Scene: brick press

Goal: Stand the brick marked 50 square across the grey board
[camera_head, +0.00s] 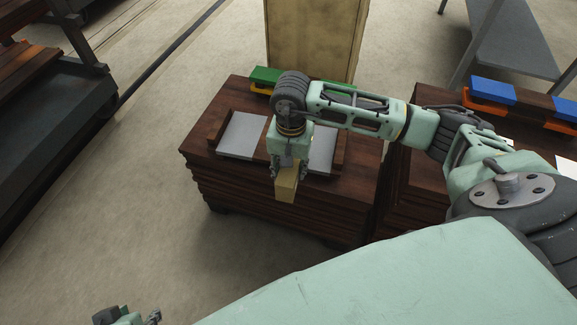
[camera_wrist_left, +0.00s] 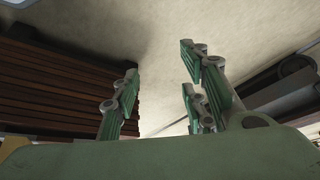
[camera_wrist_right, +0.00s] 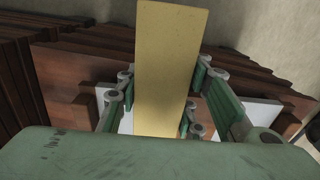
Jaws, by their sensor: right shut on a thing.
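My right gripper (camera_head: 287,171) is shut on a yellow brick (camera_head: 286,187), which hangs below the fingers near the front edge of a dark wooden stack. In the right wrist view the brick (camera_wrist_right: 170,65) is a long plain block between the green finger pads; no mark 50 can be read on it. Light grey board surface (camera_head: 241,136) lies on the stack, with more to the right (camera_head: 322,148); my right arm hides the middle, so I cannot tell if it is one piece. My left gripper (camera_wrist_left: 160,85) is open and empty, away from the stack.
Wooden strips (camera_head: 217,127) edge the grey surface. Green and yellow blocks (camera_head: 264,76) lie at the stack's back, before a tall tan panel (camera_head: 315,40). A second stack at right bears blue and orange blocks (camera_head: 492,91). Floor left of the stack is clear.

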